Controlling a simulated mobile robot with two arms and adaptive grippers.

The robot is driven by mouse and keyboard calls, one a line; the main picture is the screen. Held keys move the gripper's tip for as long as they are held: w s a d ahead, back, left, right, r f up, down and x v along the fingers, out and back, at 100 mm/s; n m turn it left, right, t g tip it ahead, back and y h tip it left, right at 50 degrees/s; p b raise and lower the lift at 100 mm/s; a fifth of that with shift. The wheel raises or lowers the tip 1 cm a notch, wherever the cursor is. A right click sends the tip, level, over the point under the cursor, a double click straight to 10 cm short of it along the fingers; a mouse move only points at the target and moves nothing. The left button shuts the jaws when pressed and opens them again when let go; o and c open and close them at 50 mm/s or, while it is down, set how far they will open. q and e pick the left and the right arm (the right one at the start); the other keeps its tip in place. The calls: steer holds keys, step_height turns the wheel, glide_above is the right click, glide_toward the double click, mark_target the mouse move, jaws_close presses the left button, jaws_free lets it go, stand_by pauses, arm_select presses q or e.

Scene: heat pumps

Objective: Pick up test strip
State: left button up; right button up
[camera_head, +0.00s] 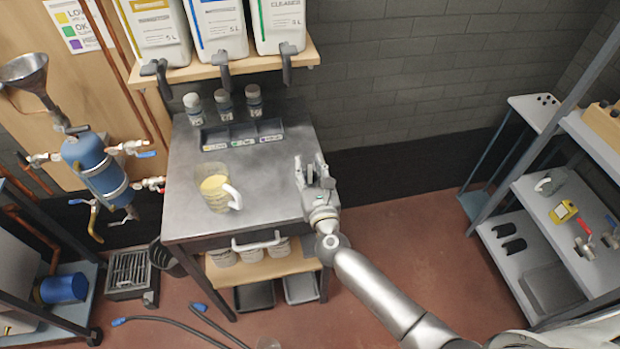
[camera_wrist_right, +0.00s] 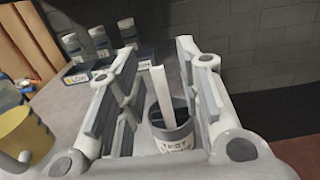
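A white test strip (camera_wrist_right: 162,95) stands upright, slightly tilted, in a small cup (camera_wrist_right: 176,142) labelled "TEST" in the right wrist view. My right gripper (camera_wrist_right: 157,65) is open, with one finger on either side of the strip and visible gaps to both. In the head view my right gripper (camera_head: 312,172) is over the right part of the metal table (camera_head: 265,185); strip and cup cannot be made out there. My left gripper is not in view.
A jug with yellow liquid (camera_head: 217,192) stands left on the table. A labelled sorting tray (camera_head: 243,136) and several small bottles (camera_head: 224,104) are at the back. Large jugs (camera_head: 218,28) stand on a shelf above. A wall is behind the table.

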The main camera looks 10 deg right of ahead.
steer(key=c, duration=0.6)
